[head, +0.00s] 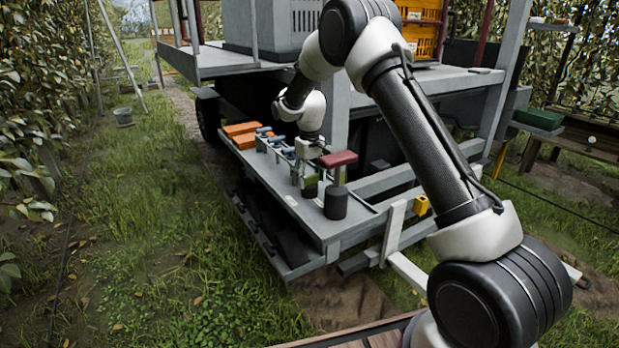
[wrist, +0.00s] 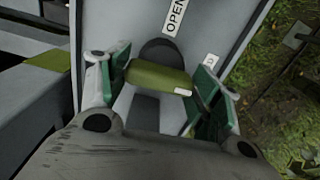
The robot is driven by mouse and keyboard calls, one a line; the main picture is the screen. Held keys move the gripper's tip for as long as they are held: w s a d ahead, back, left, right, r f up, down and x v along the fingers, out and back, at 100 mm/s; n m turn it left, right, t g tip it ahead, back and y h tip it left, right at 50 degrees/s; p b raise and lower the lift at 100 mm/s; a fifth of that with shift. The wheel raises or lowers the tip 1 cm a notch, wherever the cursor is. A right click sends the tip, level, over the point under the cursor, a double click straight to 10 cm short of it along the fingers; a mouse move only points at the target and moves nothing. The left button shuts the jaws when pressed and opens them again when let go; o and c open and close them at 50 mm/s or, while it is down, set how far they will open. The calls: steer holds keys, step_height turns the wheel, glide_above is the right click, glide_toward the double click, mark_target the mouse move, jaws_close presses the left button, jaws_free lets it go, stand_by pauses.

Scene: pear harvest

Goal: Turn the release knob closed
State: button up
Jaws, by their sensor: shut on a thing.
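The release knob (wrist: 158,77) is an olive-green bar on a dark round base, set on a grey panel. It lies roughly across the wrist view, with a white mark at its right end. My gripper (wrist: 162,82) straddles the bar, with a green-padded finger at each end, and is shut on it. An OPEN label (wrist: 174,14) is above the base. The white mark points right, away from OPEN. A second label (wrist: 209,61) is mostly hidden by the right finger. In the head view my gripper (head: 308,184) is low over the platform, and the knob is mostly hidden.
Several blue-handled parts (head: 266,140) and orange blocks (head: 240,130) are to the left. The cart's upper deck is behind. Grass lies in front.

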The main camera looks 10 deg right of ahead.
mark_target(310, 176)
steer(key=shift+m, duration=0.3)
steer(key=o, duration=1)
steer(key=shift+r, duration=0.1)
step_height(310, 176, up, 12)
steer(key=shift+f, duration=0.1)
